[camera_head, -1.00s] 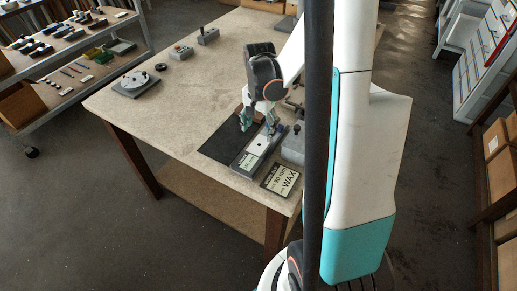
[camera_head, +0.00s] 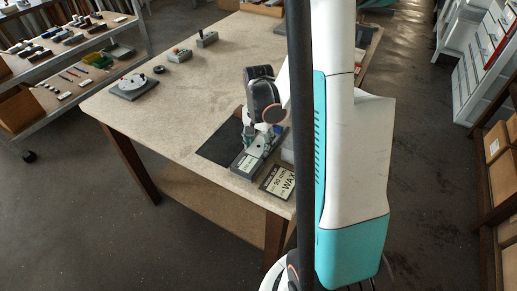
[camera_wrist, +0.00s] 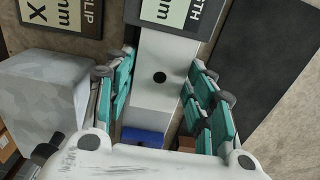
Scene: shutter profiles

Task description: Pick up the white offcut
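In the wrist view, a pale white piece (camera_wrist: 153,98) with a dark round hole lies along a narrow grey fixture, between my fingers. I cannot tell exactly where this piece ends and the fixture begins. The fixture (camera_head: 243,168) carries a label (camera_wrist: 170,12) at its near end. My gripper (camera_wrist: 160,85) is open, with one teal-padded finger on each side of the white piece. Small gaps seem to show beside it. In the head view my gripper (camera_head: 257,137) is low over the fixture and hides most of the white piece.
A dark mat (camera_head: 216,148) lies beside the fixture. A label card (camera_head: 278,181) lies at the table's front corner. A grey block (camera_wrist: 40,90) stands close to one finger, and a blue part (camera_wrist: 143,135) sits behind the hole. The table's left part (camera_head: 175,115) is mostly clear.

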